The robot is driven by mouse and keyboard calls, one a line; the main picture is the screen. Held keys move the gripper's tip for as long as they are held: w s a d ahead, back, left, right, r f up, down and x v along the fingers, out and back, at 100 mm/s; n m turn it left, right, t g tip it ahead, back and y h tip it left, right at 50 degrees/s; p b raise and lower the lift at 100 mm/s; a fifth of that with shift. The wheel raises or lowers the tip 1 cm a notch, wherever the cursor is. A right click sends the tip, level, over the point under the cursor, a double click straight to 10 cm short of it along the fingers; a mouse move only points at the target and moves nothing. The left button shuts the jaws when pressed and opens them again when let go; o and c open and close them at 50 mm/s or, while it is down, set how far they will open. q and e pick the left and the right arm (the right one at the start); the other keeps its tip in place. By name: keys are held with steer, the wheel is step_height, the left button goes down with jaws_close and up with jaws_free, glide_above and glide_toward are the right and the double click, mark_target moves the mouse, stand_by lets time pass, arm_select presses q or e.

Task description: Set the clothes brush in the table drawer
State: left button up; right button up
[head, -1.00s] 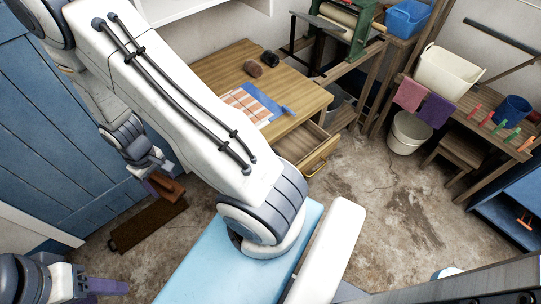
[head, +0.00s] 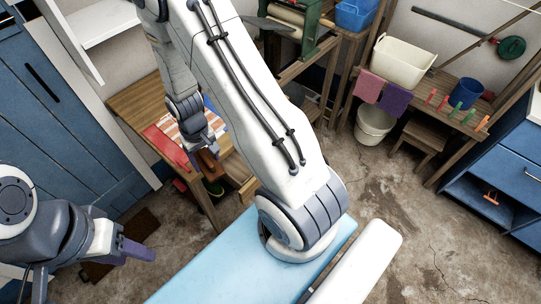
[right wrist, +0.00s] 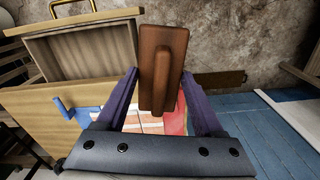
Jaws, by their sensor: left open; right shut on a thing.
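The brown clothes brush (right wrist: 162,55) is between the fingers of my right gripper (right wrist: 159,76), which is shut on it. In the head view the brush (head: 209,164) is held by the table's front edge, left of the drawer. The table drawer (right wrist: 88,52) is pulled open and looks empty where its inside shows; it lies left of the brush in the right wrist view. In the head view my right arm hides much of the drawer (head: 240,178). My left gripper (head: 136,251) is open and empty at the lower left, away from the table.
The wooden table (head: 140,103) holds a striped cloth (head: 181,126) and a red item (head: 168,147). A white bucket (head: 374,126) stands to the right.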

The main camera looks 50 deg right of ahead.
steer(key=w+d+f+m+b, duration=0.1)
steer(key=d+f+m+b, duration=0.3)
steer(key=d+m, duration=0.5)
steer(key=d+f+m+b, duration=0.2)
steer(key=d+f+m, duration=0.35)
steer(key=d, duration=0.45)
steer(key=shift+m, duration=0.65)
steer(key=f, duration=0.6)
steer(key=f+p, duration=0.1)
steer(key=f, duration=0.2)
steer(key=shift+d+f, duration=0.3)
steer(key=shift+f, duration=0.05)
steer(key=shift+f, duration=0.15)
steer(key=o, duration=1.1)
steer(key=shift+f, duration=0.1)
steer(key=shift+o, duration=0.4)
